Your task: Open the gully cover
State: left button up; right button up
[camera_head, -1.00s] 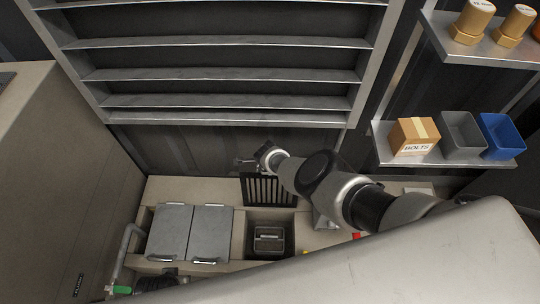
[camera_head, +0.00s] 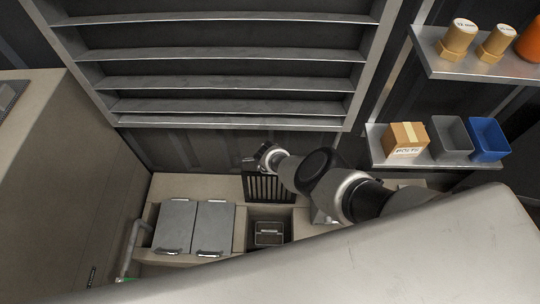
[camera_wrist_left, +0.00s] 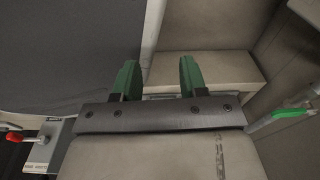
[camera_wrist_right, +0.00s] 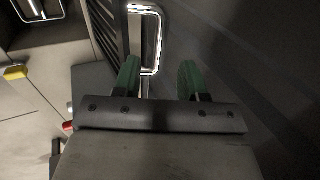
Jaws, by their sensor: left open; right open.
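The dark slatted gully cover (camera_head: 267,188) stands upright against the back wall, behind the square gully opening (camera_head: 250,222). Its slats (camera_wrist_right: 105,28) also show in the right wrist view, beside a chrome loop handle (camera_wrist_right: 159,40). My right arm reaches over from the right to the cover's top. My right gripper (camera_wrist_right: 158,75) is open, with part of the handle showing between and beyond its fingers; I cannot tell whether they touch. My left gripper (camera_wrist_left: 158,75) is open and empty near a beige box-like surface; it is not visible in the head view.
Two shut grey lids (camera_head: 175,225) with handles lie left of the opening. A grey basket (camera_head: 269,233) sits inside the opening. A rack (camera_head: 230,85) fills the back wall. Shelves at right hold a cardboard box (camera_head: 405,138), bins (camera_head: 489,139) and brass fittings (camera_head: 457,40).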

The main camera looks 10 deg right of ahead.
jog(key=p+v, duration=0.3)
jog(key=shift+w+d, duration=0.1)
jog(key=shift+w, duration=0.05)
pick_arm(q)
jog(key=s+r, duration=0.1)
jog(key=s+r+p, duration=0.1)
jog(key=s, duration=0.1)
jog(key=s+a, duration=0.1)
jog(key=shift+s+r, duration=0.4)
pick_arm(e)
jog(key=shift+s+r, duration=0.35)
jog(key=shift+r, duration=0.15)
jog(key=shift+s+f, duration=0.1)
